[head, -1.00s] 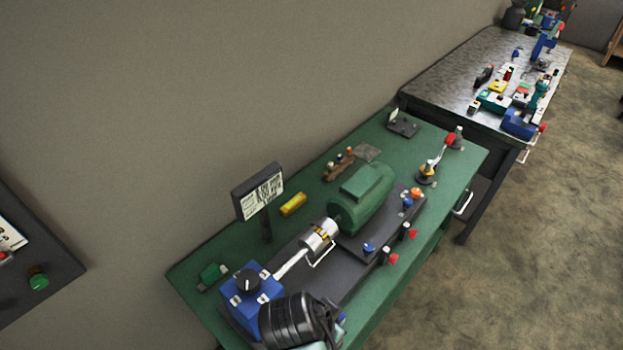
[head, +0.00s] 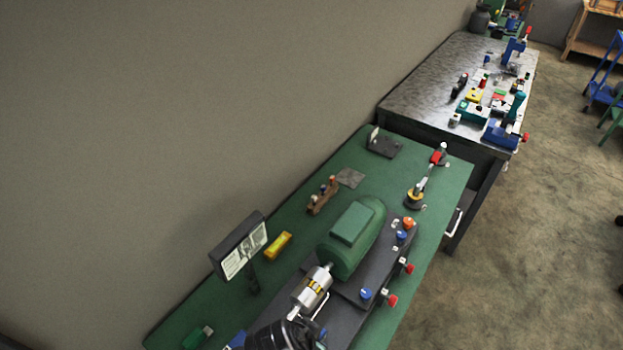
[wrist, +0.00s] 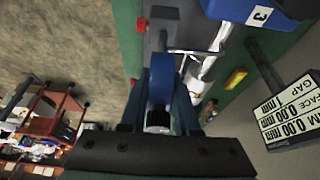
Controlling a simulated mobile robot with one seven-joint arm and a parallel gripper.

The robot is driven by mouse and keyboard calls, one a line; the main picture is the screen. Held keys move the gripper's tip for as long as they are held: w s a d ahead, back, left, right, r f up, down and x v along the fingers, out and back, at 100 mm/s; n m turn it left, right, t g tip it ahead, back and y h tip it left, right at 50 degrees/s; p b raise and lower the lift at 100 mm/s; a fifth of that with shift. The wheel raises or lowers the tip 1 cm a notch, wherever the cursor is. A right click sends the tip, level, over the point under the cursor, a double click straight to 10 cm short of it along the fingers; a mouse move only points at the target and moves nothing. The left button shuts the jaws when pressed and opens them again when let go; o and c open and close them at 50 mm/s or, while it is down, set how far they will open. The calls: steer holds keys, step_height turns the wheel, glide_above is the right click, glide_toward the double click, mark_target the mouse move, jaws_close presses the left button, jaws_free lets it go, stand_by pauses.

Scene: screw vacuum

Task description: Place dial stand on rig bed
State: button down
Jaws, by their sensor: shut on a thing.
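In the wrist view my gripper (wrist: 162,112) is shut on a blue piece (wrist: 160,78) with a dark, white-ended cylinder. I take it for the dial stand; most of its shape is hidden by the fingers and the steep view. The dark grey rig bed (head: 350,285) runs along the green bench under the motor in the head view. In the wrist view a dark strip, likely the bed, lies beyond the fingers. I cannot tell whether the held piece touches it. In the head view my black arm covers the bed's near end, and the fingertips are hidden.
The green motor (head: 352,235) and silver coupling (head: 311,288) stand on the bed. A display panel (head: 240,245), yellow level (head: 278,246) and red knobs (head: 390,300) are nearby. A grey workbench (head: 425,90) lies beyond.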

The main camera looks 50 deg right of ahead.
steer(key=shift+w+d+f, duration=0.15)
steer(key=shift+w+f, duration=0.05)
steer(key=shift+f, duration=0.5)
step_height(320, 180, down, 4)
steer(key=shift+r+p, duration=0.2)
steer(key=shift+p, duration=0.2)
steer(key=shift+w+f, duration=0.1)
steer(key=shift+f, duration=0.3)
steer(key=c, duration=0.6)
jaws_free()
steer(key=shift+c, duration=0.2)
steer(key=shift+r, duration=0.2)
steer(key=b+v, duration=0.1)
steer(key=v, duration=1.1)
